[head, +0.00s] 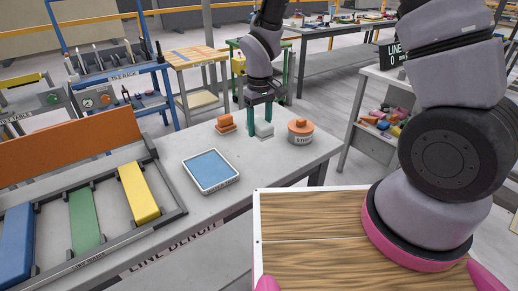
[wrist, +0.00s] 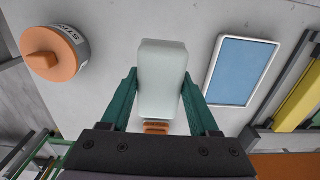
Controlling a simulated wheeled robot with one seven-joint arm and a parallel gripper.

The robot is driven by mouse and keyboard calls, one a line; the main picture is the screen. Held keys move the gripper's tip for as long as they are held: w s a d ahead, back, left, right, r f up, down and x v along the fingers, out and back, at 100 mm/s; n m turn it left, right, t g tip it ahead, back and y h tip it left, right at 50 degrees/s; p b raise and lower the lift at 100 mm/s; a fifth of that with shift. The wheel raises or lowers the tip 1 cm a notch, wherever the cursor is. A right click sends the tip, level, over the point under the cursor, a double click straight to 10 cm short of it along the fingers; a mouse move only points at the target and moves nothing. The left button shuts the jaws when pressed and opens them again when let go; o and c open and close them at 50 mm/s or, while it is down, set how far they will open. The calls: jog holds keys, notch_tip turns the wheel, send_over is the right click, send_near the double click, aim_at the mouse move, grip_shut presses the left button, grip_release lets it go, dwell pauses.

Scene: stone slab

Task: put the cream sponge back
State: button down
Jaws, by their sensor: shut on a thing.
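The cream sponge (head: 264,130) is a pale, rounded block at the far end of the grey bench. In the wrist view the cream sponge (wrist: 161,75) lies lengthwise between two green fingers. My gripper (head: 262,121) points down and is shut on it, with a finger on each side; the wrist view shows the same grip (wrist: 160,88). The sponge is at or just above the bench top; I cannot tell whether it touches. Its far side is partly hidden by the fingers in the head view.
An orange stacked block (head: 225,124) stands left of the sponge, and a round tin with an orange lid (head: 300,131) stands right. A blue-topped tray (head: 210,170) lies nearer. A rack (head: 168,222) with coloured bars fills the left bench. Bare bench surrounds the tray.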

send_over(258, 159)
notch_tip(258, 159, down, 6)
jog(key=shift+w+r, duration=0.1)
jog(key=shift+w, duration=0.05)
jog(key=shift+f, duration=2)
jog(key=shift+f, duration=0.25)
jog(key=shift+c, duration=0.7)
grip_release()
jog(key=shift+s, duration=0.2)
